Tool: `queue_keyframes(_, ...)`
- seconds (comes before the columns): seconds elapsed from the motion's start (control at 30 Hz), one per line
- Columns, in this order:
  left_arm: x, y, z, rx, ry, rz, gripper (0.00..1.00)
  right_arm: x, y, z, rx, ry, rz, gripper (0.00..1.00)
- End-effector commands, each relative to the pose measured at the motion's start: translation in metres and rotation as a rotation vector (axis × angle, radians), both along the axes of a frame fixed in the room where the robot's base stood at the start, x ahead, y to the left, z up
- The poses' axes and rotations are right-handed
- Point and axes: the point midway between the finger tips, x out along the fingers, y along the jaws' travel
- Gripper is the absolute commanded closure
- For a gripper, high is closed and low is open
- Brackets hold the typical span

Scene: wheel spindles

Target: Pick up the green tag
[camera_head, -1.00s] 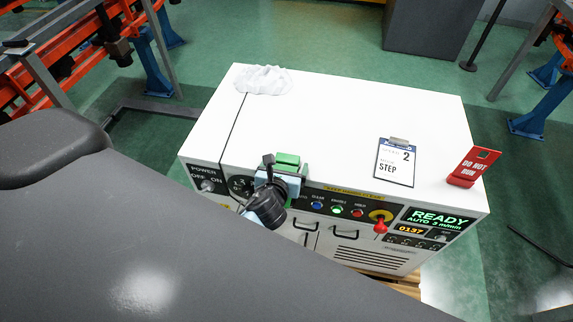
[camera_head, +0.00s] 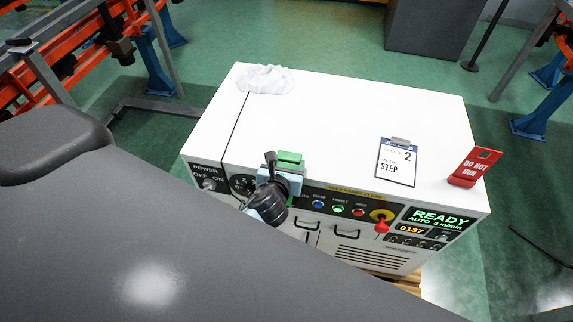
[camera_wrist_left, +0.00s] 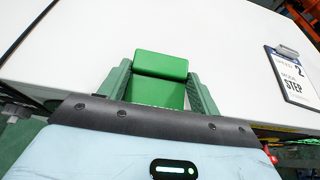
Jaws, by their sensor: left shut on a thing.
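The green tag (camera_head: 289,159) is at the front edge of the white cabinet's top, left of its middle. In the left wrist view the green tag (camera_wrist_left: 160,78) shows a bent upper part and a flat face below it, between the two fingers. My left gripper (camera_head: 285,166) is shut on the tag, with a green finger on each side of it; the left wrist view shows the gripper (camera_wrist_left: 160,88) closely. The tag's lower end is hidden behind the gripper body. I cannot tell whether the tag touches the cabinet. My right gripper is not in view.
The white cabinet (camera_head: 330,110) carries a crumpled white cloth (camera_head: 264,79), a clipboard (camera_head: 396,163) and a red DO NOT RUN tag (camera_head: 474,168). The middle of the top is clear.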

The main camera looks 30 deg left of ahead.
Motion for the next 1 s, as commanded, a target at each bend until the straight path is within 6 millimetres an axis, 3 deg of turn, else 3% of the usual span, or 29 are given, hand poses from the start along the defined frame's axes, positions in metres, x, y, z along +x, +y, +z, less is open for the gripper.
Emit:
queue_keyframes(0.2,0.002,0.001,0.036,0.003,-0.012,-0.002,0.65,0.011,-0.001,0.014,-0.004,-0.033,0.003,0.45)
queue_keyframes(0.7,-0.108,-0.003,0.037,0.001,0.002,-0.002,0.65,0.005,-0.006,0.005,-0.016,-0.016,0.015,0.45)
queue_keyframes(1.0,-0.149,-0.004,0.040,0.001,0.002,0.001,0.65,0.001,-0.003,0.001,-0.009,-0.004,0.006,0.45)
